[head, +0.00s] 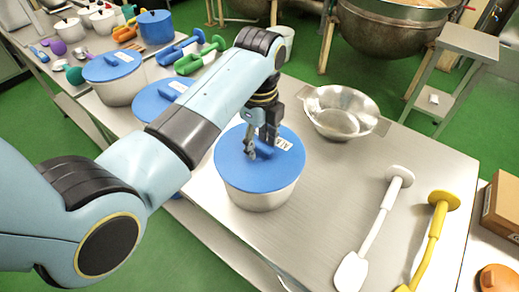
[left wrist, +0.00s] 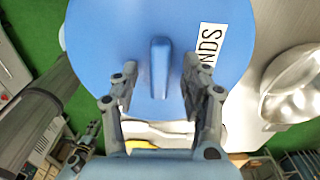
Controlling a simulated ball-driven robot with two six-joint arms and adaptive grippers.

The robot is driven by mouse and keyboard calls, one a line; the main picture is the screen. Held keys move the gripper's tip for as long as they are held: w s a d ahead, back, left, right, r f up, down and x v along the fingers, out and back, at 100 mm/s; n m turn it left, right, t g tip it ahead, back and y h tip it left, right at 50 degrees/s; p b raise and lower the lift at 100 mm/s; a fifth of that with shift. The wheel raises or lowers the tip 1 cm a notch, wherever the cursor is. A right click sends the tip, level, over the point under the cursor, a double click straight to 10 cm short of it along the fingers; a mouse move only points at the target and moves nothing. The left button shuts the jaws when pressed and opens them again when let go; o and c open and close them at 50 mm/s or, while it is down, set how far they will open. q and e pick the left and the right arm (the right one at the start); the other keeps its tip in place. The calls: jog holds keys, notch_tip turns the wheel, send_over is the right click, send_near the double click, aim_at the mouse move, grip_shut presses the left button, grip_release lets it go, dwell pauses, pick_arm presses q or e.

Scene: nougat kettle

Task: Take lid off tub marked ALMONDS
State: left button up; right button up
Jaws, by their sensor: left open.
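The tub marked ALMONDS (head: 262,196) is a pale tub near the middle of the steel table in the head view. Its blue lid (head: 233,165) is on it, and a white label lies on the lid, partly covered by my gripper. In the left wrist view the lid (left wrist: 110,30) fills the upper middle, with label letters "NDS" readable (left wrist: 208,45) and an upright blue handle (left wrist: 159,68). My left gripper (head: 260,150) is over the lid. In the left wrist view its open fingers (left wrist: 158,90) stand on either side of the handle, with gaps visible.
A steel bowl (head: 341,110) stands right of the tub. A white paddle (head: 376,230) and a yellow paddle (head: 432,238) lie at the right. Other blue-lidded tubs (head: 112,66) stand at the left, one partly behind my left arm. Bare table lies between tub and white paddle.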

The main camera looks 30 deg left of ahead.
aim_at(260, 143)
pick_arm(q)
grip_shut()
jog(key=shift+r, duration=0.15)
notch_tip(260, 143, up, 4)
jog(key=shift+w+r+b, duration=0.1)
jog(key=shift+b, duration=0.45)
jog(key=w+a+r+p, duration=0.1)
jog(key=w+a+r, duration=0.5)
jog(key=a+r, duration=0.3)
jog(key=shift+w+a+r, duration=0.2)
jog(key=shift+a+r, duration=0.1)
dwell(0.3)
